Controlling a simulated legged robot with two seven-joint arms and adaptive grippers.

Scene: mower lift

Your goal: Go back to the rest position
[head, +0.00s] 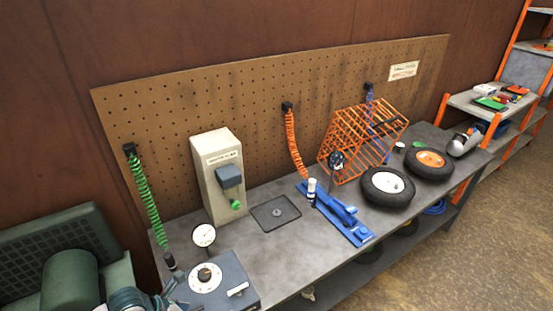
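Neither of my grippers shows clearly in the head view. A dark and blue-grey mechanical part (128,300) shows at the bottom edge left of centre, cut off by the frame; I cannot tell what it belongs to. The grey workbench (270,248) runs from the lower left to the right. On it stand a beige box with a grey-blue front unit (217,175), a blue tool (340,213), an orange wire cage (365,140) and two black tires (388,188).
A green machine (65,265) stands at the lower left. A grey dial box (215,282) sits at the bench's near left end. Green (147,200) and orange (293,140) coiled hoses hang from the pegboard (250,110). An orange-framed shelf (490,105) is at right. Floor at lower right is clear.

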